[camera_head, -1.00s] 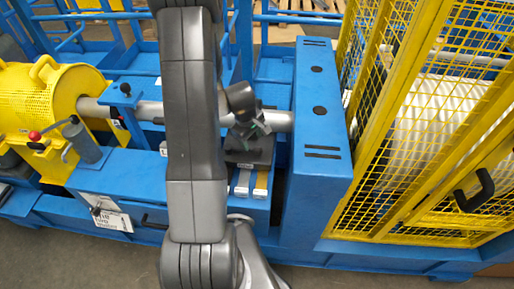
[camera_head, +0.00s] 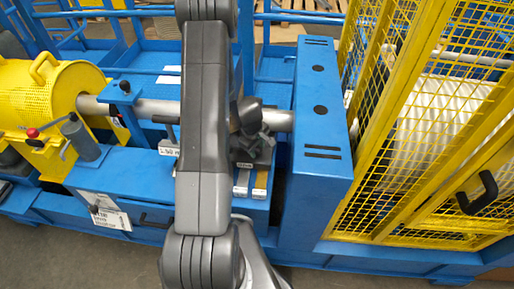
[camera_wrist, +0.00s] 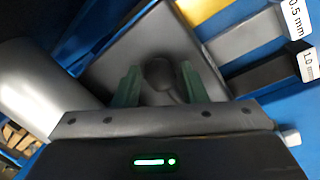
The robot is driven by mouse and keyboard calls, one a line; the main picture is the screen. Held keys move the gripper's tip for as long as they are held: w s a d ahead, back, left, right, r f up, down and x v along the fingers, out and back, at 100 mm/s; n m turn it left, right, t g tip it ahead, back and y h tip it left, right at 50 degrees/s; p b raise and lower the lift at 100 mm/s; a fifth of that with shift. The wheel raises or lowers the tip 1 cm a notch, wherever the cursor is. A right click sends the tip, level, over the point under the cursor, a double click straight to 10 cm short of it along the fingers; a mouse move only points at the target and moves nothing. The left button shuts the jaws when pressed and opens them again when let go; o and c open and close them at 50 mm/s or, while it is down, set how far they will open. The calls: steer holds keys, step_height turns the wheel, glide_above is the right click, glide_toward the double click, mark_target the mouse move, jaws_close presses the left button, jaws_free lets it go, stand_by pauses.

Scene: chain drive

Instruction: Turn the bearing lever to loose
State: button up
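In the wrist view a dark round knob (camera_wrist: 160,73), likely the end of the bearing lever, stands over a grey bearing block (camera_wrist: 118,52). My gripper (camera_wrist: 159,68) is open, with one green finger on each side of the knob. A narrow gap shows between the knob and each finger. In the head view my arm hides most of the bearing, and my gripper's dark wrist is only partly seen beside the shaft (camera_head: 277,120). Where the lever points, and any loose mark, cannot be made out.
Shim strips lie beside the block, a yellow one (camera_wrist: 198,12), a grey one (camera_wrist: 245,38) and a dark one (camera_wrist: 270,75), with thickness labels. A blue upright housing (camera_head: 322,110) stands right of my arm. A yellow mesh guard (camera_head: 420,130) is farther right.

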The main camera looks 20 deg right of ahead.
jaws_close()
